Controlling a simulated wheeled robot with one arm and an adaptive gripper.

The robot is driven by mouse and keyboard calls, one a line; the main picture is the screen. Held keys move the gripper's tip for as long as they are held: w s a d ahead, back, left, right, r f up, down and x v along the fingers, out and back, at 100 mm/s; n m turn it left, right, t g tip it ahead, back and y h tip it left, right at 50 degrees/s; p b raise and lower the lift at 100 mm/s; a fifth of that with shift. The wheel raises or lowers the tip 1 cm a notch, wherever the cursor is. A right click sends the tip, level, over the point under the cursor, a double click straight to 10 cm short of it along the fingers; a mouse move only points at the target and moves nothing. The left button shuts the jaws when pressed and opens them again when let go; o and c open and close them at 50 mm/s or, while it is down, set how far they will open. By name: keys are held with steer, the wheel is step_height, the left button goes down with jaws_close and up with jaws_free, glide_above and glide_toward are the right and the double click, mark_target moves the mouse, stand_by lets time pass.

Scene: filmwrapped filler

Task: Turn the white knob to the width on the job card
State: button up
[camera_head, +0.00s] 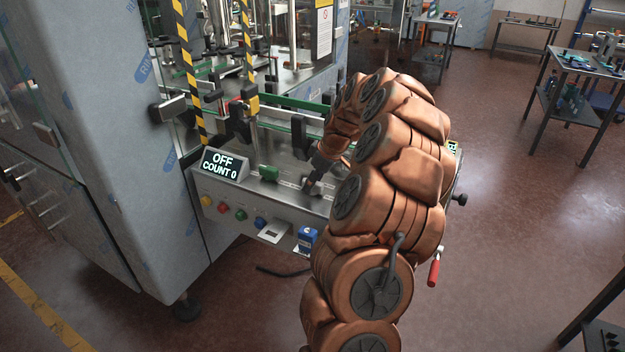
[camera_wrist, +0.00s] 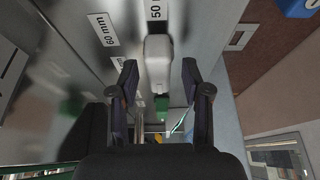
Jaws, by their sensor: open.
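The white knob (camera_wrist: 158,52) shows in the wrist view as a pale, rounded bar on a grey metal plate. Its upper end lies close to a label (camera_wrist: 154,10) reading "50", with the rest cut off. A "60 mm" label (camera_wrist: 103,29) is to the left. My gripper (camera_wrist: 159,70) is open, with one finger on each side of the knob. I cannot tell whether either finger touches it. In the head view my gripper (camera_head: 312,184) is low over the machine's front ledge, and the knob is hidden there. I cannot make out a readable job card.
A display (camera_head: 221,164) reads "OFF COUNT 0". Coloured buttons (camera_head: 223,208), a small white plate (camera_head: 273,231) and a blue box (camera_head: 306,239) are on the machine's front. A grey cabinet (camera_head: 120,130) stands left. Open floor (camera_head: 500,200) lies right, with side tables beyond.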

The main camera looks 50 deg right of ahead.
steer(key=shift+w+f, duration=0.1)
steer(key=shift+f, duration=0.1)
steer(key=shift+c, duration=0.3)
jaws_close()
steer(key=shift+a, duration=0.1)
steer(key=shift+f+b, duration=0.1)
steer(key=shift+b, duration=0.25)
